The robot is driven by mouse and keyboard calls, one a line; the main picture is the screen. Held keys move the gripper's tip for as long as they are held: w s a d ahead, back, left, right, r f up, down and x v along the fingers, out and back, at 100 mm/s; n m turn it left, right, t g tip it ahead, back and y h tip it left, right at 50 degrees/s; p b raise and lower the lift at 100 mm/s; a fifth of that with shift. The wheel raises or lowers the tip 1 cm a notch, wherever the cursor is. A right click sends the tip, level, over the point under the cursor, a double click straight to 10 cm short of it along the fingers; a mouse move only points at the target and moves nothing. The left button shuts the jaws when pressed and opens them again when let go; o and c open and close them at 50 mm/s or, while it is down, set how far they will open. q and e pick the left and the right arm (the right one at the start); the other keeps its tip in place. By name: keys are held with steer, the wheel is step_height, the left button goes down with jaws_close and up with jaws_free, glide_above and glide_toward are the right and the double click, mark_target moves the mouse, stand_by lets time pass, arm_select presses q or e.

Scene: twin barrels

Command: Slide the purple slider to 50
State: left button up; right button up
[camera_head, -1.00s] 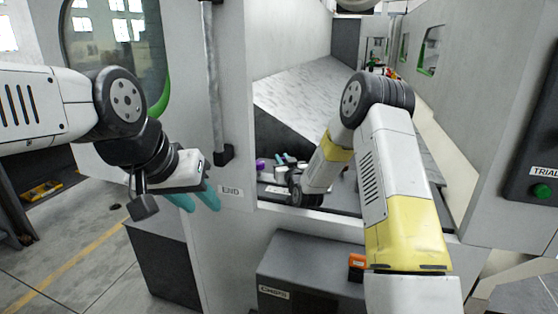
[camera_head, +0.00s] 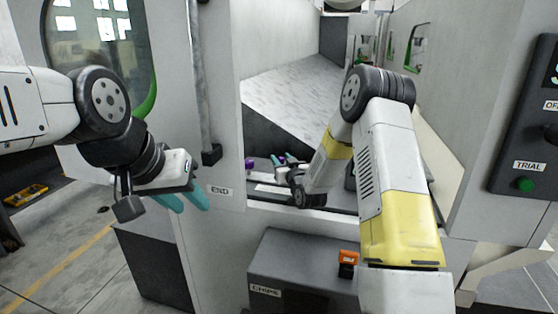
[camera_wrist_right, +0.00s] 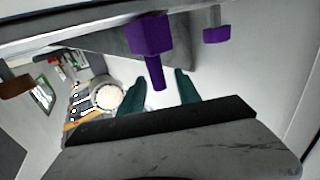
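In the right wrist view a purple block with a peg-like handle (camera_wrist_right: 151,40) hangs from a rail, its peg pointing down between my right fingertips. A second, smaller purple piece (camera_wrist_right: 215,33) is to its right. My right gripper (camera_wrist_right: 158,92) is open, with gaps on both sides of the peg. In the head view purple parts (camera_head: 249,164) show inside the machine opening, small and partly hidden by my right wrist; I cannot tell which is the slider. No scale marks are readable. My left gripper (camera_head: 182,200) is open and empty, left of the END label.
The machine's front wall with the END label (camera_head: 221,191) stands beside my left gripper. A dark CHIPS box (camera_head: 264,291) with an orange item (camera_head: 348,257) is below the opening. A panel with a green TRIAL button (camera_head: 525,185) is at right.

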steer(key=v, duration=0.7)
steer(key=shift+s, duration=0.15)
steer(key=shift+r, duration=0.1)
steer(key=s+d+r+m+g+h, duration=0.1)
steer(key=s+d+r+g+h, duration=0.35)
steer(key=s+r, duration=0.8)
steer(key=s+d+r+m+g+y, duration=0.1)
steer(key=s+g, duration=0.5)
steer(key=s, duration=1.9)
steer(key=shift+s+d+m+g+y, duration=0.25)
steer(key=shift+d+m+g+y, duration=0.1)
steer(key=shift+d, duration=0.45)
steer(key=shift+r, duration=0.1)
